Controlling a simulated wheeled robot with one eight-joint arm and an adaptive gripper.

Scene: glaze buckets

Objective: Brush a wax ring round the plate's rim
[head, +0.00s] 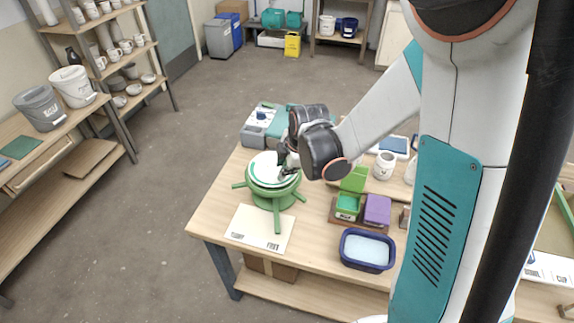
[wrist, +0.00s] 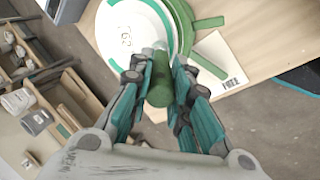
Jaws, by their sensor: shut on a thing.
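The white plate (head: 263,167) lies on a green banding wheel (head: 272,196) with spread legs, at the table's left side. In the wrist view the plate (wrist: 122,38) bears a small dark mark, and a green band follows part of its rim. My gripper (head: 287,166) is over the plate's right side. In the wrist view my gripper (wrist: 160,75) is shut on a thick green brush handle (wrist: 160,88). The brush's pale end (wrist: 159,46) is at the plate's near rim; whether it touches, I cannot tell. My gripper hides part of the rim.
A printed cream sheet (head: 260,229) lies in front of the wheel. Right of it stand a green box (head: 347,206), a purple box (head: 377,210) and a dark blue tub (head: 367,250). Grey-teal equipment (head: 258,126) stands behind the wheel. A white mug (head: 384,165) is farther right.

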